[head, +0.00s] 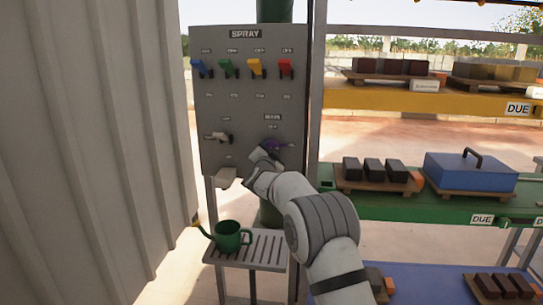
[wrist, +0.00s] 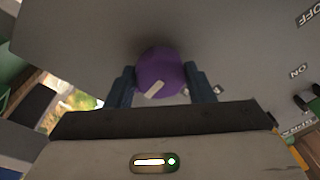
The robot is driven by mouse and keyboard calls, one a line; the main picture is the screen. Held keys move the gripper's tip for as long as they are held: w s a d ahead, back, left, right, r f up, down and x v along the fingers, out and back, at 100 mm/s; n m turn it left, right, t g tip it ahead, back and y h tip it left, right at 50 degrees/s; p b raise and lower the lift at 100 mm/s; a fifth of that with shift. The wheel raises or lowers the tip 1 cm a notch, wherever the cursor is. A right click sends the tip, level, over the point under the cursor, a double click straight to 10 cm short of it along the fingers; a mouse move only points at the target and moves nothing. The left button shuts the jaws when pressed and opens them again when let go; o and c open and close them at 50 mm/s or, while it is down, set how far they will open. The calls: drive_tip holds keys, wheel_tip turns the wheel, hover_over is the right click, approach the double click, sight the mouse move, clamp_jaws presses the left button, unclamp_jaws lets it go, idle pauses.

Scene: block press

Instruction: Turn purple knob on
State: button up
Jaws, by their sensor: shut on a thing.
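The purple knob (head: 272,146) is at the lower right of the grey spray panel (head: 212,105), under a small label. In the head view my gripper (head: 268,153) is at the knob and partly hides it. In the wrist view the round purple knob (wrist: 160,72) sits between the two blue-grey fingers of my gripper (wrist: 161,85), which are shut on its sides. A pale pointer mark (wrist: 154,89) on the knob's face points to the lower left of that view. "ON" (wrist: 298,71) and "OFF" labels show at the right of the wrist view.
A green watering can (head: 229,237) stands on a slatted shelf below. Racks with dark blocks stand at right, and a corrugated wall (head: 100,150) at left.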

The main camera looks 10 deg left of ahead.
drive_tip(key=shift+m, duration=0.5)
drive_tip(key=o, duration=1)
drive_tip(key=shift+s+a+f, duration=0.1)
drive_tip(key=shift+s+f, duration=0.1)
drive_tip(key=shift+s, duration=1.75)
drive_tip(key=shift+s+a+f, duration=0.1)
drive_tip(key=shift+s+f, duration=0.1)
drive_tip(key=shift+s, duration=1.7)
drive_tip(key=shift+r, duration=0.1)
